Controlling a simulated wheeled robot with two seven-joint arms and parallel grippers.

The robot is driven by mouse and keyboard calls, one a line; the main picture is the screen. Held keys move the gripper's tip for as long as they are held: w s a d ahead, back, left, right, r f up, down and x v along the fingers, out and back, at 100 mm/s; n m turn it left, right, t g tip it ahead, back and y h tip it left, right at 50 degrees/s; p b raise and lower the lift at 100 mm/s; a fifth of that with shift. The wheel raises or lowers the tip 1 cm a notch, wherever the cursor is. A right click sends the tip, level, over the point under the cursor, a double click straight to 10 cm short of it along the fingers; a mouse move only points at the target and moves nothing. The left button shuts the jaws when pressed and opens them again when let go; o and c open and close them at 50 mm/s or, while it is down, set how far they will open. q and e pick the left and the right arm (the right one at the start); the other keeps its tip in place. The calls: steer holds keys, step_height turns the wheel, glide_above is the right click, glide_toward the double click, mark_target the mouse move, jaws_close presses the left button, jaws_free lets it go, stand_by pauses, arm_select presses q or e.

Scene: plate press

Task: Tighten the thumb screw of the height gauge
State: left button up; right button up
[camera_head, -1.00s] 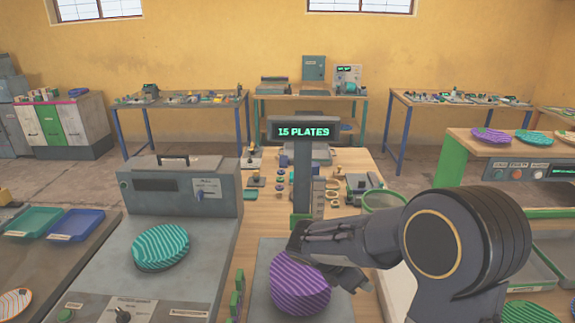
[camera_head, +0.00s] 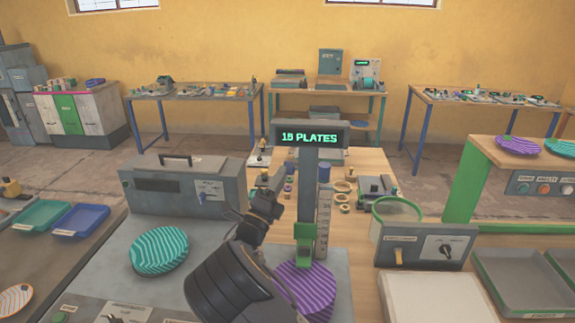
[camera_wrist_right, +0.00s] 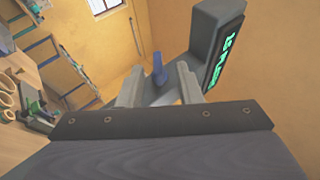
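The height gauge is a grey post (camera_head: 306,185) with a dark display (camera_head: 310,136) reading about "15 PLATES", a white scale (camera_head: 323,225) and a green slider (camera_head: 305,242). A purple striped plate (camera_head: 308,287) lies at the post's foot, partly hidden by my right arm. My right gripper (camera_head: 268,188) is left of the post. The wrist view shows its fingers (camera_wrist_right: 160,88) apart and empty, with a blue piece (camera_wrist_right: 158,66) beyond the gap. My left gripper is not in view.
A grey press unit (camera_head: 185,190) and a teal striped plate (camera_head: 158,250) stand left. A control box with a black knob (camera_head: 446,250) and a green-rimmed bowl (camera_head: 397,212) stand right. Small parts lie behind the gauge. Blue (camera_head: 78,221) and green trays lie far left.

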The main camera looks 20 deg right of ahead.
mark_target(289, 168)
steer(key=shift+p+x, duration=0.35)
steer(key=shift+x, duration=1.55)
steer(key=shift+d+f, duration=0.1)
steer(key=shift+f, duration=0.05)
jaws_close()
